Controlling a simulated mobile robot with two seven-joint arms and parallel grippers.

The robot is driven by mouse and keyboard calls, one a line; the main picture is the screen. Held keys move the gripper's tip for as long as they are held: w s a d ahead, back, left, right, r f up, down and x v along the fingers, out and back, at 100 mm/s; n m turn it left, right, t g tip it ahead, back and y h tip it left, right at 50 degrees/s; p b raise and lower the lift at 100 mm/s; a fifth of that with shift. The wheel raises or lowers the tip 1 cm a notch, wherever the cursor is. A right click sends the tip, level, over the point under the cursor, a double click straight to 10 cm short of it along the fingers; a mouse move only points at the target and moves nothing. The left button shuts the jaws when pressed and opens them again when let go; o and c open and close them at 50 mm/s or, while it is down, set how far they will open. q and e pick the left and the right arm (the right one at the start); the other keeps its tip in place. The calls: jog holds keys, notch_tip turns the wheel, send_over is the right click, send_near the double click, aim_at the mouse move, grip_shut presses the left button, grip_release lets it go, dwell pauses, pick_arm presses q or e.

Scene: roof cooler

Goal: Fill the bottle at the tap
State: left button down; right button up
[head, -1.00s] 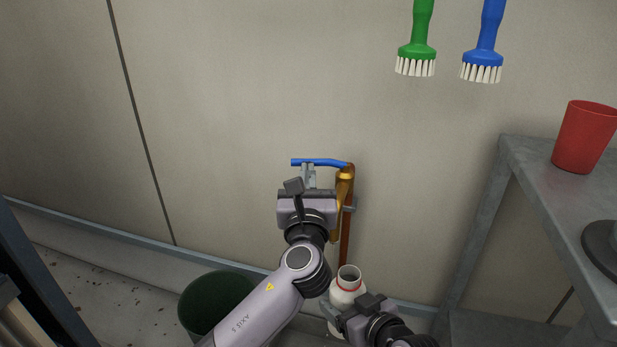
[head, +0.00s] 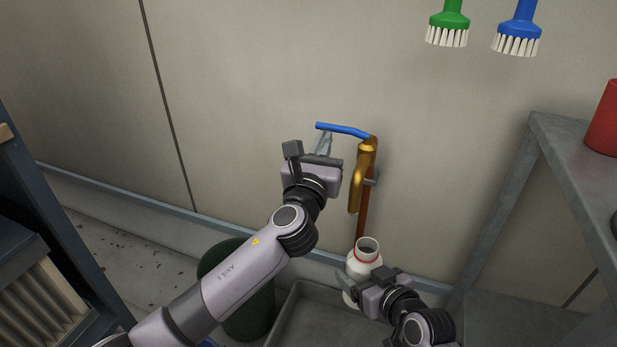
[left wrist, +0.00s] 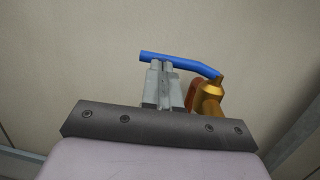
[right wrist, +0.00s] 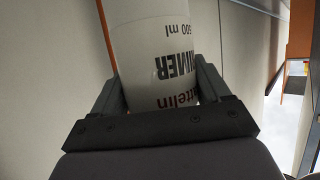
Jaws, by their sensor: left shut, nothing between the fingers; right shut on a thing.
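The brass tap (head: 362,170) is on the wall, with a blue lever (head: 343,130) pointing left from its top. My left gripper (head: 323,142) is shut and empty, its fingertips at the lever's free end; they overlap the lever in the left wrist view (left wrist: 161,66). I cannot tell if they touch it. The white bottle (head: 359,268), with a red ring at its neck, stands upright with its open mouth below the spout. My right gripper (head: 358,287) is shut on it; the right wrist view shows the printed bottle (right wrist: 165,45) between the fingers. No water is visible.
A grey basin (head: 292,312) lies below the bottle, beside a dark green bin (head: 247,310). A metal table (head: 560,150) with a red cup (head: 605,125) stands at the right. Green (head: 448,25) and blue (head: 518,30) brushes hang above. A dark shelf (head: 40,210) stands at the left.

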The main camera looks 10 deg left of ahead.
aim_at(372, 259)
pick_arm(q)
jog(key=a+v, duration=0.1)
jog(key=v, duration=1.1)
jog(key=shift+s, duration=0.35)
pick_arm(e)
jog(key=shift+r, duration=0.4)
pick_arm(q)
jog(key=s+a+f+n+g+h, duration=0.1)
jog(key=s+f+n, duration=0.4)
jog(key=n, duration=0.6)
jog(key=s+a+f+n+g+h, duration=0.1)
jog(key=s+f+n+g, duration=0.3)
jog(key=n, duration=0.7)
jog(key=s+a+f+n+g+h, duration=0.1)
jog(key=s+f+n+g, duration=0.2)
jog(key=s+f+n, duration=0.4)
jog(key=shift+s+a+f+n, duration=0.3)
jog(key=shift+f+n, duration=0.9)
jog(key=shift+n, duration=1.3)
pick_arm(e)
jog(key=shift+r, duration=2.65)
